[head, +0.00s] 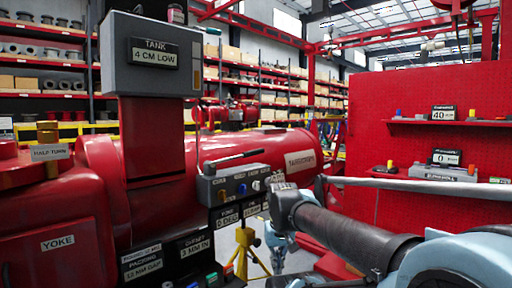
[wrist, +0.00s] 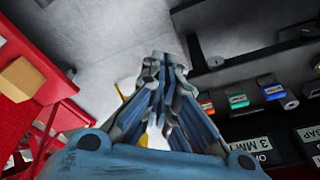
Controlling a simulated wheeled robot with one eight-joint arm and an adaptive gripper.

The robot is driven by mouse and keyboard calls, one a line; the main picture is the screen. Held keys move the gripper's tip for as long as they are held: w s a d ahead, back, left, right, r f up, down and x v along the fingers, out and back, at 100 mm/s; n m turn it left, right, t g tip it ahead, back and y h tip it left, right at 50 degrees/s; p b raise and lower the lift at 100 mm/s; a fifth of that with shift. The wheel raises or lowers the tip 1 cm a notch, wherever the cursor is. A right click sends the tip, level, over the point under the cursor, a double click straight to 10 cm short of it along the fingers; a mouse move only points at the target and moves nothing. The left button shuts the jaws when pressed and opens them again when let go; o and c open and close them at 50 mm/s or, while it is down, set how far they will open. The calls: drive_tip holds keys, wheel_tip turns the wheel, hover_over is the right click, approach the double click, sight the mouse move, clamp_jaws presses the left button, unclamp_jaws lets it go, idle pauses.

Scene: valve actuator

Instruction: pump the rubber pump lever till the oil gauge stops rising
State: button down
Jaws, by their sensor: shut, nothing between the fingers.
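A grey box (head: 152,70) on a red column carries a sign reading "TANK 4 CM LOW"; no other oil gauge can be made out. In the wrist view a dark bar (wrist: 298,33) shows at the upper right. My gripper (wrist: 165,62) is shut and empty, apart from the bar and to the left of the coloured knobs (wrist: 272,87). The fingertips are not clear in the head view.
A red actuator cylinder (head: 270,148) lies behind the control block. A long grey rod (head: 420,185) crosses in front of the red pegboard (head: 425,145) at right. A yellow stand (head: 247,255) is on the floor. Open grey floor (wrist: 110,40) shows beside the gripper.

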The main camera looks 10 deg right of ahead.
drive_tip(key=w+r+m, duration=0.3)
drive_tip(key=w+r, duration=0.8)
drive_tip(key=r, duration=0.3)
drive_tip(key=w+r+m, duration=0.2)
drive_tip(key=w+r, duration=0.8)
drive_tip(key=r, duration=0.5)
drive_tip(key=m+y, duration=0.1)
drive_tip(key=m, duration=0.4)
approach(257, 151)
drive_tip(key=shift+m+t, duration=0.3)
drive_tip(key=shift+t, duration=0.1)
drive_tip(key=x, duration=0.6)
drive_tip(key=shift+w+a+f, duration=0.1)
drive_tip(key=shift+w+f, duration=0.15)
